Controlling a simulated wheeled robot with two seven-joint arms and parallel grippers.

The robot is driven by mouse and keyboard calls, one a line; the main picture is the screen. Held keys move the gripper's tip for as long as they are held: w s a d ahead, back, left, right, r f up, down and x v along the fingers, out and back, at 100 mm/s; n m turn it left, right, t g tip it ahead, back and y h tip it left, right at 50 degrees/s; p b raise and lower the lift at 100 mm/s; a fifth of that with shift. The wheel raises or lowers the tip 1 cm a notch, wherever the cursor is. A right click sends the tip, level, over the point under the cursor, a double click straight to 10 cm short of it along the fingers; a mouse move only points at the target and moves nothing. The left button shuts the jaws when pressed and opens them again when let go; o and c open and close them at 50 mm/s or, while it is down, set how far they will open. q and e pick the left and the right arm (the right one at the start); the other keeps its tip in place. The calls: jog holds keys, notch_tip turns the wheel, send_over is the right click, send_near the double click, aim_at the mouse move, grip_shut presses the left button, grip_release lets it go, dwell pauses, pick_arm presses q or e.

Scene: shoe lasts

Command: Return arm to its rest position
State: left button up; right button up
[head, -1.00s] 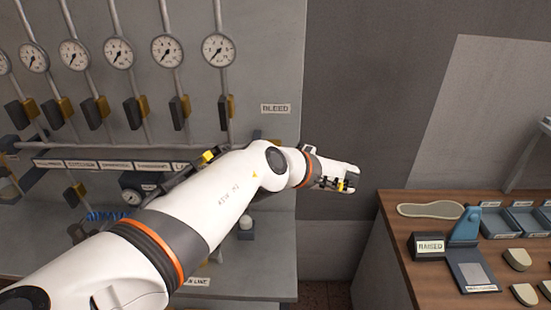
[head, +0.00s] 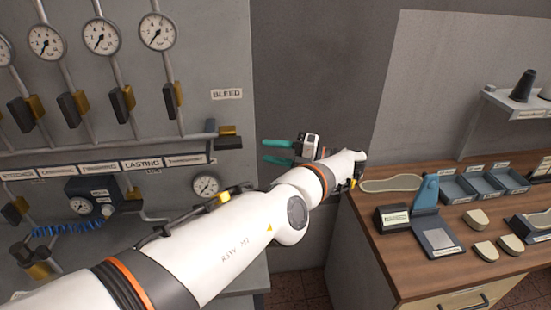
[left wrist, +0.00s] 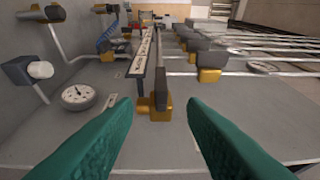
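My left arm (head: 215,252) reaches in from the lower left of the head view, across the front of the gauge panel. My left gripper (head: 264,151), with green fingers, points left toward the panel near its right edge. In the left wrist view its two green fingers (left wrist: 163,140) stand wide apart with nothing between them. Beyond them a yellow and dark valve (left wrist: 161,107) shows on the panel; the fingers look apart from it. My right gripper is in neither view.
The grey panel (head: 205,60) with gauges, valves and pipes fills the left. A wooden bench (head: 384,270) stands at the right with an insole (head: 392,184), a blue stand (head: 427,192), grey trays (head: 457,190) and pale pads. A dark wall and floor gap lie between.

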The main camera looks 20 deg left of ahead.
pick_arm(q)
jog(key=shift+d, duration=0.3)
jog(key=shift+a, duration=0.1)
